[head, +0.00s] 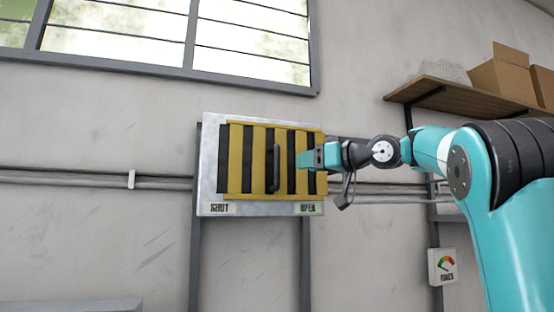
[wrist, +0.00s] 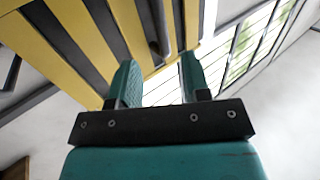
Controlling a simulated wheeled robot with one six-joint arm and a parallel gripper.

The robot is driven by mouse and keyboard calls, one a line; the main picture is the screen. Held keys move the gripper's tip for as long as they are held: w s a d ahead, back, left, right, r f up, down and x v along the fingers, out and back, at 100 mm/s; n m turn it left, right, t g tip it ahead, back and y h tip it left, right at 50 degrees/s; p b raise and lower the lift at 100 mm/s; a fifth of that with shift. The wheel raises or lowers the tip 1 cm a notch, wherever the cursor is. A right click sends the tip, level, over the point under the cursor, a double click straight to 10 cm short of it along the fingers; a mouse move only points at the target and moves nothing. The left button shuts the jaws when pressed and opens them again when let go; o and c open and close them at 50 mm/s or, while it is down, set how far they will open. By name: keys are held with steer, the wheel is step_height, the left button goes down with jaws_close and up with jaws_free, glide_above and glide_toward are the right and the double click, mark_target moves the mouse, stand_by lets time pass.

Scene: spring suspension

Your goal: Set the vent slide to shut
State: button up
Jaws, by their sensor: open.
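The vent slide (head: 259,160) is a yellow slatted plate on a pale metal frame (head: 209,170) on the wall. Dark gaps show between its slats, and its right edge reaches the frame's right side, above the OPEN label (head: 308,208). The SHUT label (head: 220,208) is at the lower left. An upright dark handle (head: 273,168) stands near the slide's middle. My gripper (head: 305,158) is in front of the slide, right of the handle in the head view. In the wrist view my gripper (wrist: 158,72) is open, with the grey handle (wrist: 164,25) beyond the fingertips, apparently not gripped.
A barred window (head: 190,35) is above the vent. Pipes (head: 70,179) run along the wall behind it. A shelf (head: 450,97) with cardboard boxes (head: 500,78) is at the upper right. A fumes gauge (head: 442,266) hangs at lower right. The wall left of the vent is largely clear.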

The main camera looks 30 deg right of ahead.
mark_target(279, 166)
steer(key=p+x, duration=0.4)
steer(key=x, duration=0.5)
steer(key=shift+w, duration=0.2)
steer(key=shift+w+a, duration=0.15)
steer(key=shift+w, duration=0.1)
steer(key=shift+c, duration=0.3)
jaws_close()
